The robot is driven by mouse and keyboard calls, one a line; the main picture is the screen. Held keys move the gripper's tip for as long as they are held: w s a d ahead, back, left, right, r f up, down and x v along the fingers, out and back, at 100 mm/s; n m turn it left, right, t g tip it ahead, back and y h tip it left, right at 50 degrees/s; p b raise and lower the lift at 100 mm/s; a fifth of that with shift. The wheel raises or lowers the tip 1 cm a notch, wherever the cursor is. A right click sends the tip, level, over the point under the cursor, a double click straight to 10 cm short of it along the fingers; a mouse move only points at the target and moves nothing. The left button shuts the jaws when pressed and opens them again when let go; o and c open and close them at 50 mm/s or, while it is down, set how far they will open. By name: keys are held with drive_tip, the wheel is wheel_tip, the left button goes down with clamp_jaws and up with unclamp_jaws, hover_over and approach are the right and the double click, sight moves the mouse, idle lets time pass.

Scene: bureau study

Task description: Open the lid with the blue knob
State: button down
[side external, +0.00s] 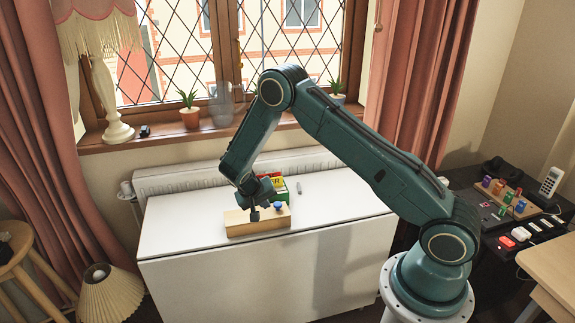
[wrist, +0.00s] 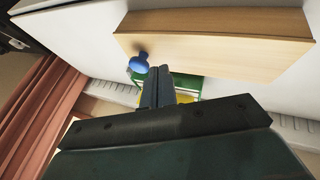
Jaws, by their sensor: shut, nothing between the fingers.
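A light wooden box (side external: 240,229) lies on the white cabinet top, and its pale wood also shows in the wrist view (wrist: 220,42). The blue knob (side external: 278,205) stands on the right part of the box. In the wrist view the blue knob (wrist: 139,63) is just left of my fingertips, with a small gap in the picture. My gripper (side external: 254,215) is shut and empty, pointing down over the box's middle; its fingers also show in the wrist view (wrist: 157,72). I cannot make out a lid seam or an opening. Whether my fingertips touch the wood is unclear.
A green, yellow and red container (side external: 281,191) stands right behind the wooden box, close to my gripper. A small grey object (side external: 299,188) lies to its right. The white cabinet top (side external: 185,220) is clear to the left and right. A radiator (side external: 180,182) runs behind.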

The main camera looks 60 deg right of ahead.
drive_tip(key=shift+s+d+f, duration=0.15)
drive_tip(key=shift+s+d, duration=0.2)
drive_tip(key=shift+d, duration=0.1)
drive_tip(key=s+d, duration=1)
idle(0.6)
drive_tip(key=w+a+r, duration=0.2)
drive_tip(key=a+r, duration=0.6)
drive_tip(key=r, duration=0.1)
drive_tip(key=shift+a+r, duration=0.15)
drive_tip(key=shift+a, duration=0.15)
